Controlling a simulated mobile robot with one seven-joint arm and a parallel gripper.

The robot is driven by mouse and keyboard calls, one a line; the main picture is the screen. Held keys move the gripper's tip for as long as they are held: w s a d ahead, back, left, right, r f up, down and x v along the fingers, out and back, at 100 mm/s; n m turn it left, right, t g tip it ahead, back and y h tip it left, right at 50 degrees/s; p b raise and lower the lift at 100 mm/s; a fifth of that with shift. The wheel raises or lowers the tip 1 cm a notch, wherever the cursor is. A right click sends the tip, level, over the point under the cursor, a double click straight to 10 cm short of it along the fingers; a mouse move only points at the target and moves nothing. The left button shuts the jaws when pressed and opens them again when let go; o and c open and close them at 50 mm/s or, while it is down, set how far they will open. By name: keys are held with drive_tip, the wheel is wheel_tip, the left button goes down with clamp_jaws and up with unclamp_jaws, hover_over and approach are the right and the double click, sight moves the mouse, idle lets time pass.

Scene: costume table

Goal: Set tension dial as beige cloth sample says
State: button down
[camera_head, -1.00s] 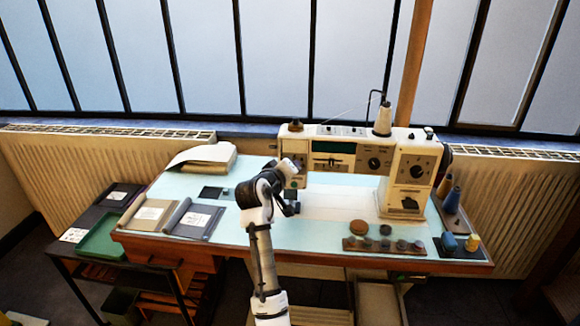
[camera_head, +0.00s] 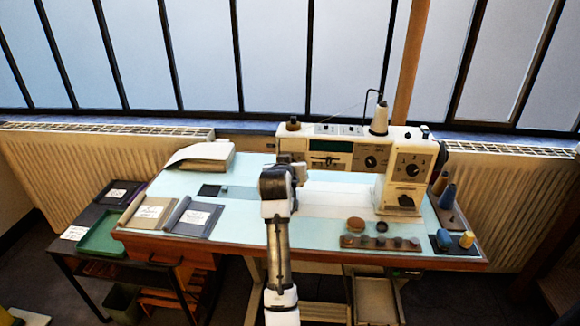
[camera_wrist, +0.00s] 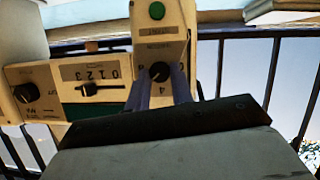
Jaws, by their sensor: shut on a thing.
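The beige cloth sample (camera_head: 136,224) lies at the left of the table with a white card on it; its writing is too small to read. The cream sewing machine (camera_head: 345,165) stands at the back right. In the wrist view a black round knob (camera_wrist: 159,70) sits on the machine's end face, with a 4 printed below it and a green button (camera_wrist: 157,11) above. My gripper (camera_wrist: 162,84) is shut on this knob, one finger at each side. I cannot read a label naming it as the tension dial. In the head view my arm hides this knob.
A grey cloth sample (camera_head: 190,221) lies beside the beige one. A lever over a 0 to 3 scale (camera_wrist: 88,89) and another black knob (camera_wrist: 24,93) are close by on the machine.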

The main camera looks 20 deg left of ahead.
idle(0.5)
drive_tip(key=c, duration=1.2)
unclamp_jaws()
drive_tip(key=b+v, duration=0.2)
drive_tip(key=v, duration=1.1)
drive_tip(key=shift+s, duration=0.4)
drive_tip(key=shift+r, duration=0.1)
